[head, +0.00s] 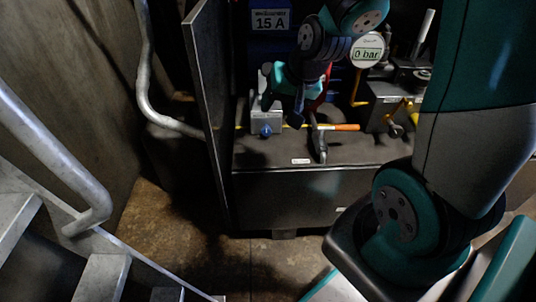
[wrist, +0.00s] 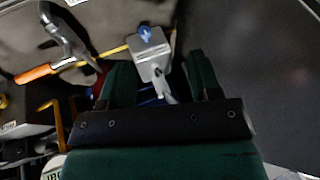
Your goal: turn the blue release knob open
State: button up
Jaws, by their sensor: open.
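The blue release knob (head: 265,131) sits on the front of a small grey block (head: 262,118) on the dark bench. In the wrist view the knob (wrist: 146,32) shows at the top of the block (wrist: 151,54), beyond my fingertips. My gripper (wrist: 160,72) is open. Its two dark green fingers stand apart on either side of the block's rear end and a metal lever (wrist: 164,88) there. I cannot tell whether they touch it. In the head view my gripper is above and behind the knob, partly dark.
An orange-handled lever (head: 345,127) lies right of the block. A round gauge reading 0 bar (head: 368,50) and a 15 A sign (head: 270,20) are behind. An upright dark panel (head: 212,110) bounds the left. A metal handrail (head: 50,145) is at far left.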

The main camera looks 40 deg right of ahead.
aim_at(268, 131)
jog(key=w+d+f+m+t, duration=0.2)
jog(key=d+f+m, duration=0.15)
jog(key=d, duration=0.25)
jog(key=shift+m+h, duration=0.25)
jog(key=shift+h, duration=0.15)
jog(key=b+x, duration=0.7)
jog(key=x, duration=1)
jog(key=shift+s+f+b, duration=0.1)
jog(key=shift+b, duration=0.25)
jog(key=c, duration=0.9)
